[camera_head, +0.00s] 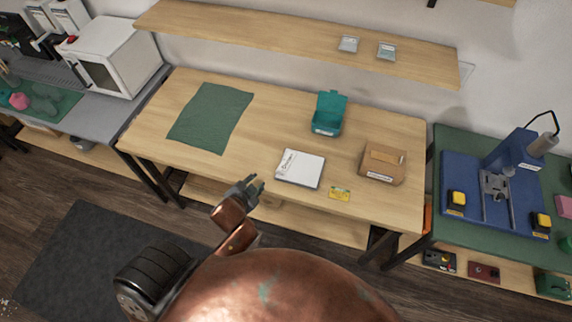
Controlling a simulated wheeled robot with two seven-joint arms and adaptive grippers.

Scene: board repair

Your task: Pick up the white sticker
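No loose white sticker stands out clearly. A white, flat pad or booklet with dark print (300,168) lies near the front edge of the wooden table. White labels show on the front of the teal open box (329,112) and low on the cardboard box (383,162); I cannot tell whether any of these is the sticker. My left gripper (256,184) is just in front of the table's edge, left of the white pad and apart from it. It is small and dark, and I cannot tell how far its fingers are apart. My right gripper is not in view.
A green mat (210,117) covers the left of the wooden table (270,115). A shelf (300,38) hangs above. A blue press (505,160) stands on the right bench. The table's middle is clear.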

